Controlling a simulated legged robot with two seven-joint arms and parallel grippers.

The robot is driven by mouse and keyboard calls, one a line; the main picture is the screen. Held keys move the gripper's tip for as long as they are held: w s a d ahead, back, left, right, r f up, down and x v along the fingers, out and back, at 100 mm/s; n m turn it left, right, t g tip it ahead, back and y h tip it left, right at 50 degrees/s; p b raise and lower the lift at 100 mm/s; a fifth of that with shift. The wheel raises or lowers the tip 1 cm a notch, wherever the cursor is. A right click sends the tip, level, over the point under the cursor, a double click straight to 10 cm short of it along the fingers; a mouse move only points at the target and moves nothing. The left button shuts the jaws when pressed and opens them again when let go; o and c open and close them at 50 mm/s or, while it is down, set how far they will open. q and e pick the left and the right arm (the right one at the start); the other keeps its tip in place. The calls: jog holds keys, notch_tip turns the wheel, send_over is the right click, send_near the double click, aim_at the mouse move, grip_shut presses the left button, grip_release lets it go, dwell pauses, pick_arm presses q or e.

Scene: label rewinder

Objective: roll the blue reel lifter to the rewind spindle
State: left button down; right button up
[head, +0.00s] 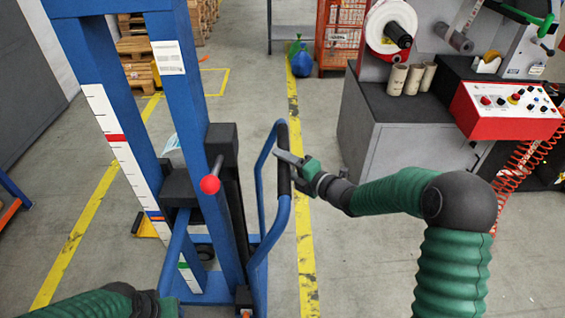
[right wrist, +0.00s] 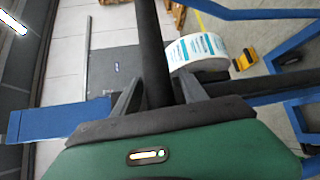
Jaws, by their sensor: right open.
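The blue reel lifter (head: 185,90) stands upright at the left of the head view, with a red ball knob (head: 209,184) and a blue push handle with a black grip (head: 283,158). My right gripper (head: 288,160) is at that grip, its fingers open on either side of the black bar (right wrist: 154,50) in the right wrist view. A white label roll (right wrist: 200,52) shows beyond the bar there. The label rewinder (head: 400,110) is at the right; a black spindle end (head: 398,36) sticks out of its white reel. My left gripper (head: 168,308) is at the bottom edge, its fingers hidden.
Yellow floor lines (head: 300,200) run beside the lifter. Open floor lies between the lifter and the rewinder's grey cabinet (head: 385,135). Wooden pallets (head: 138,50) are at the back left.

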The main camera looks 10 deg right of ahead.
jog(key=shift+d, duration=0.45)
jog(key=c, duration=0.6)
jog(key=shift+s+a, duration=0.1)
jog(key=shift+a, duration=0.35)
jog(key=c, duration=0.5)
jog(key=shift+a+f, duration=0.1)
